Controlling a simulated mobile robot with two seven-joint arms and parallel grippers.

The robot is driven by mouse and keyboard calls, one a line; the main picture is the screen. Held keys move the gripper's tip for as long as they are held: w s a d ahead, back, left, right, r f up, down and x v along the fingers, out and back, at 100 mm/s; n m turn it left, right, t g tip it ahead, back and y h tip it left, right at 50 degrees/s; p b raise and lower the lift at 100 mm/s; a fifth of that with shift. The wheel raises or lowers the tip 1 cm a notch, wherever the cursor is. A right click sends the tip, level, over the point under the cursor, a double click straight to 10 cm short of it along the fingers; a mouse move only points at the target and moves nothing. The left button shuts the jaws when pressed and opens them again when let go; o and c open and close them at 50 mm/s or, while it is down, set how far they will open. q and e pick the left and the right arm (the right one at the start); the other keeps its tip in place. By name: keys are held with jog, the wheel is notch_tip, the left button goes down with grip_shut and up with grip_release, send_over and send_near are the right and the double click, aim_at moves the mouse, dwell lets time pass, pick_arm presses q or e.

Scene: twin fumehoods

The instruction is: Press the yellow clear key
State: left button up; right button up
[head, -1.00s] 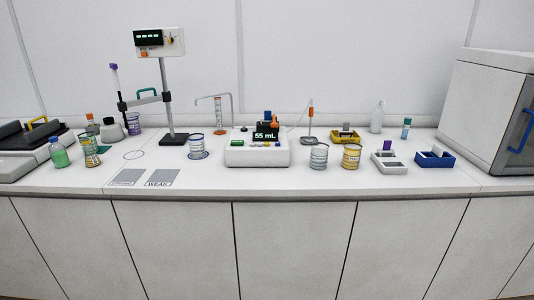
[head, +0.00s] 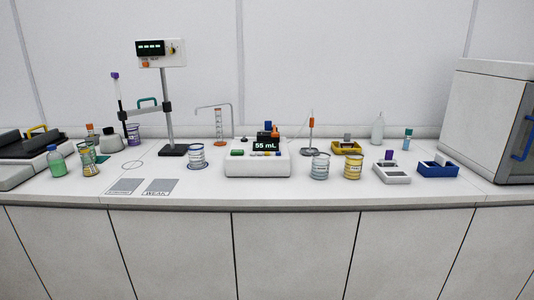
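The white dosing device (head: 260,169) stands in the middle of the counter, its dark display (head: 265,146) reading "55 mL". On its sloped top, below the display, lies a row of small keys. A green key (head: 237,153) is at the left, a small yellow key (head: 268,154) is just under the display, and a small blue key (head: 279,154) is to its right. The yellow key is tiny, so its state cannot be told. Neither of my grippers is in view.
Two beakers, one pale blue (head: 320,168) and one yellow (head: 352,168), stand right of the device. Another beaker (head: 196,157) stands to its left. A tall stand (head: 167,110) rises behind that beaker. The counter in front of the device is a clear strip.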

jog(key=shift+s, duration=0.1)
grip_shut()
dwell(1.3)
